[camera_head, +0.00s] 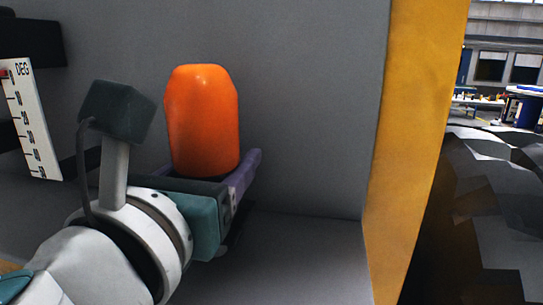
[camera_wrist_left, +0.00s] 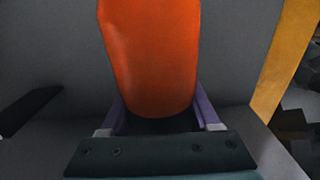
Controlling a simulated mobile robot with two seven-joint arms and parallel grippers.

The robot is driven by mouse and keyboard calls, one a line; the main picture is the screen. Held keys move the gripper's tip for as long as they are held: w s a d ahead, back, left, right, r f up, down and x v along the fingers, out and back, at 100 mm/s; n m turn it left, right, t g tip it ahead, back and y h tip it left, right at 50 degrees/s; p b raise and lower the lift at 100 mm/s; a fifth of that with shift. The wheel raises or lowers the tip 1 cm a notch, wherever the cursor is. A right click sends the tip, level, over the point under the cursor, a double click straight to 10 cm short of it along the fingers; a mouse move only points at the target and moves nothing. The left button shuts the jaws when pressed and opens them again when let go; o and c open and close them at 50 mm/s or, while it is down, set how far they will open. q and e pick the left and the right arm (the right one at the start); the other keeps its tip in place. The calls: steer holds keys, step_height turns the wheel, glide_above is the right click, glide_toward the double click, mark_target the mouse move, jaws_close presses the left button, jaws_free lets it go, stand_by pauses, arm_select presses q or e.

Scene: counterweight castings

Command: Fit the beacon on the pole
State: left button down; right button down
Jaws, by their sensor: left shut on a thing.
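The orange beacon (camera_head: 203,120) stands upright, rounded at the top, in front of a grey wall. My left gripper (camera_head: 222,175) is shut on its lower part, with a purple finger at its right side. In the left wrist view the beacon (camera_wrist_left: 152,55) rises between the two purple fingers (camera_wrist_left: 162,108), and its top is cut off by the frame edge. The beacon's underside is hidden by the gripper. I cannot make out the pole in either view. My right gripper is not in view.
A grey wall (camera_head: 310,100) stands close behind the beacon, above a grey ledge (camera_head: 300,255). A yellow upright panel (camera_head: 415,140) bounds the right side. A white scale marked DEG (camera_head: 30,120) and dark bars (camera_head: 35,42) are at the left. Dark faceted shapes (camera_head: 480,220) lie beyond the panel.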

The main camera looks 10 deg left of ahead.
arm_select(q)
steer(key=shift+f+b, duration=1.55)
steer(key=shift+f, duration=0.45)
steer(key=shift+c, duration=0.2)
jaws_free()
steer(key=s+b, duration=0.3)
steer(key=s, duration=0.6)
steer(key=shift+a+f+b, duration=0.1)
steer(key=shift+b, duration=0.3)
steer(key=shift+s+r, duration=0.2)
steer(key=shift+s, duration=0.25)
